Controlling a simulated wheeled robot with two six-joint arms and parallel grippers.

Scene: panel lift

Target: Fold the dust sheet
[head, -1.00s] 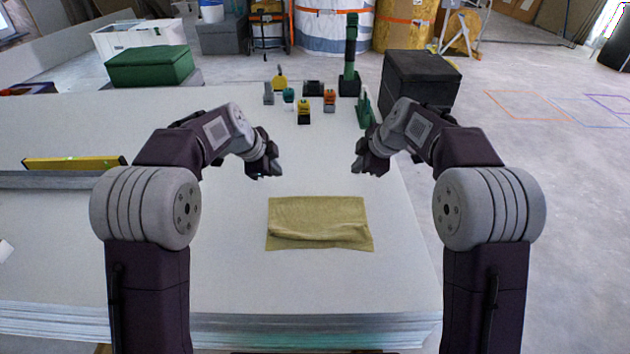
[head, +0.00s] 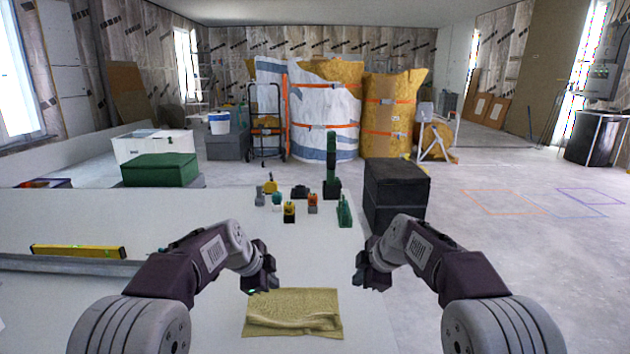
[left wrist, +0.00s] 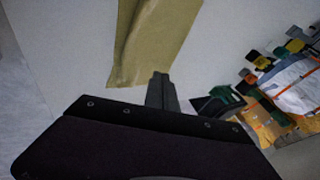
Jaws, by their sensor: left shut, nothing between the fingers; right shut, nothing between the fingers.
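The dust sheet (head: 293,305) is a small olive-yellow cloth lying on the pale panel stack (head: 215,312), with a raised wrinkle along its near half. Part of it also shows at the top of the left wrist view (left wrist: 152,38). My left gripper (head: 264,286) is shut and empty, above the panel near the sheet's far left corner. Its closed fingers (left wrist: 162,90) show in the left wrist view. My right gripper (head: 368,284) is shut and empty, beyond the sheet's far right corner. Neither gripper holds the sheet.
Several small tools (head: 290,212) stand at the panel's far end, with a green upright tool (head: 331,165). A black box (head: 396,192) is at the far right edge. A yellow level (head: 80,251) lies left; a green box (head: 160,170) is behind. The panel between tools and sheet is clear.

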